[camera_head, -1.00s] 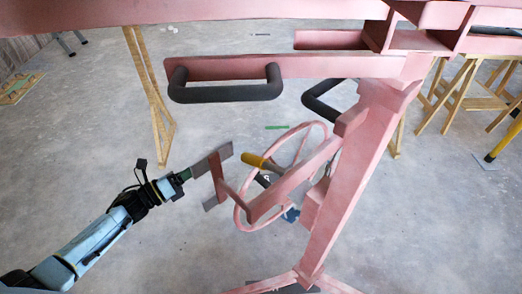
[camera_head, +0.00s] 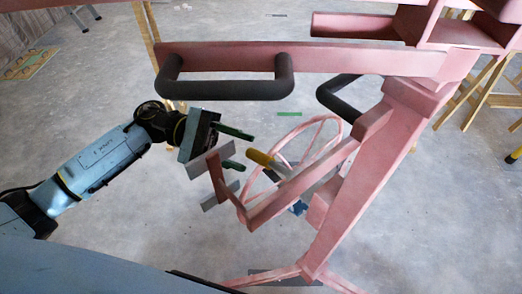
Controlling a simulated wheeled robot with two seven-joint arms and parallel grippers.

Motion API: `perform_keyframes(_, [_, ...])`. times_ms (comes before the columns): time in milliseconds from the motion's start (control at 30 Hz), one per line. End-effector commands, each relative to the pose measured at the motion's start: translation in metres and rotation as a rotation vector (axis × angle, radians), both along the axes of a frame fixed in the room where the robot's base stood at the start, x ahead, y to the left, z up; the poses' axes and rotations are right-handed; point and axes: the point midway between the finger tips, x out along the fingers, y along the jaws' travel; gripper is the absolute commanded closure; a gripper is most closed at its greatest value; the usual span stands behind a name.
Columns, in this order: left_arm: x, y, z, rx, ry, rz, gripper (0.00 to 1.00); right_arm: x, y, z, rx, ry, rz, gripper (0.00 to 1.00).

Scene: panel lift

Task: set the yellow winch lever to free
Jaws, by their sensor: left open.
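The yellow-gripped winch lever (camera_head: 260,158) shows in the head view, left of the pink lift column, its grey shaft running down to the right. Its grip end points up and to the left. My left gripper (camera_head: 248,152) is open, with two green fingers apart. The finger ends appear just left of the yellow grip, one higher and one lower. I cannot tell from this view whether they touch it. The pink winch handwheel (camera_head: 292,131) stands behind the lever. The lever's base is partly hidden by the pink frame arm. My right gripper is not in view.
A pink bracket with grey plates (camera_head: 221,197) stands close below my left gripper. A black padded handle (camera_head: 225,90) hangs above it. The pink column (camera_head: 365,185) rises on the right. Open concrete floor (camera_head: 150,225) lies at lower left.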

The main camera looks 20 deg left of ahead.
Motion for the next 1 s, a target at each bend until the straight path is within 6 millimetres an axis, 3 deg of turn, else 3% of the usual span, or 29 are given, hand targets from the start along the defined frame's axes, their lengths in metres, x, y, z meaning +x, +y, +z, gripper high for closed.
perform_keyframes(100, [-0.002, -0.023, 0.002, -0.003, -0.001, -0.001, 0.58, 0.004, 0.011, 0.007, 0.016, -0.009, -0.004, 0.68])
perform_keyframes(300, [-0.005, -0.046, 0.001, 0.000, 0.002, 0.001, 0.58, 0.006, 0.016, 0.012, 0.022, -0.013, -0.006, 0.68])
perform_keyframes(700, [-0.005, -0.052, -0.001, 0.001, 0.003, 0.002, 0.59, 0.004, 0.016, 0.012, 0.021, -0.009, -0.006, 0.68])
perform_keyframes(1000, [-0.005, -0.052, -0.001, 0.001, 0.003, 0.002, 0.98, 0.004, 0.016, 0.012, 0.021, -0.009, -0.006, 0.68])
